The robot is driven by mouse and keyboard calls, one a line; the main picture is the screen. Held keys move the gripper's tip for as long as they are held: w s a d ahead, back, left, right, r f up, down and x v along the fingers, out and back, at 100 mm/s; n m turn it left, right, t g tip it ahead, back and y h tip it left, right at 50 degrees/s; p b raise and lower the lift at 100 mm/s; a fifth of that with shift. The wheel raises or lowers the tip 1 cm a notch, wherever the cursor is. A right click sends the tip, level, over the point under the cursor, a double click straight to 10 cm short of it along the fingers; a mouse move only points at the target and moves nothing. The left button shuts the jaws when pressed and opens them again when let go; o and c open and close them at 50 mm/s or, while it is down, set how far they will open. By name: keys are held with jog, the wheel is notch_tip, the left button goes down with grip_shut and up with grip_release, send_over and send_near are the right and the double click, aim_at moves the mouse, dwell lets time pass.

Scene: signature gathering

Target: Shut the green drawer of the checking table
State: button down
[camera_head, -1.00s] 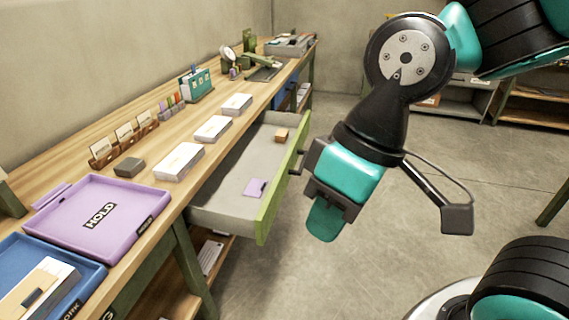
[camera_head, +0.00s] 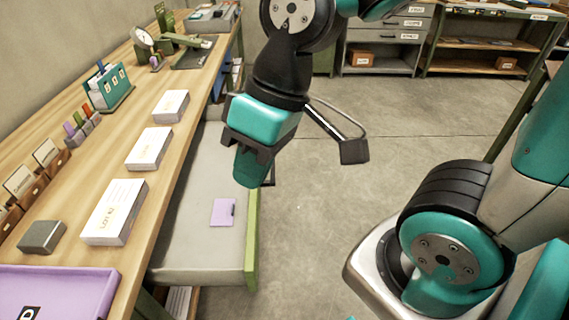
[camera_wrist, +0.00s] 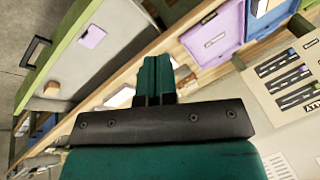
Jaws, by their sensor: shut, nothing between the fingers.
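The green drawer (camera_head: 252,235) of the checking table stands open, its grey inside showing. A purple pad (camera_head: 223,212) lies in it. In the wrist view the drawer's green front (camera_wrist: 62,38) runs across the upper left, with a dark handle (camera_wrist: 36,52) on its outer face; a small brown block (camera_wrist: 52,89) lies inside. My gripper (camera_head: 249,178) is shut and empty. In the head view it points down and overlaps the drawer's front edge, hiding its far part. I cannot tell whether it touches the drawer. Its shut fingers (camera_wrist: 156,78) also show in the wrist view.
The wooden tabletop (camera_head: 75,210) holds white card stacks (camera_head: 114,210), a purple tray (camera_head: 60,290), a teal holder (camera_head: 108,88) and a scale (camera_head: 143,42). Bare concrete floor (camera_head: 310,230) lies right of the drawer. Shelves (camera_head: 480,50) stand at the back.

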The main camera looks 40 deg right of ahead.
jog(key=w+d+f+m+t+b, duration=0.2)
jog(key=w+d+f+m+b, duration=0.15)
jog(key=w+d+f, duration=0.4)
jog(key=w+d+f+m+t+h+b, duration=0.1)
jog(key=w+d+f+m+t+b, duration=0.25)
jog(key=d+f, duration=0.65)
jog(key=w+d+f+m+t+h+b, duration=0.1)
jog(key=w+d+f+m+b, duration=0.1)
jog(key=w+d+f+m, duration=0.6)
jog(key=w+a+f+n, duration=0.2)
jog(key=w+f+n, duration=0.1)
jog(key=w+f, duration=0.4)
notch_tip(320, 180, down, 2)
jog(key=shift+f, duration=0.1)
jog(key=shift+a, duration=0.1)
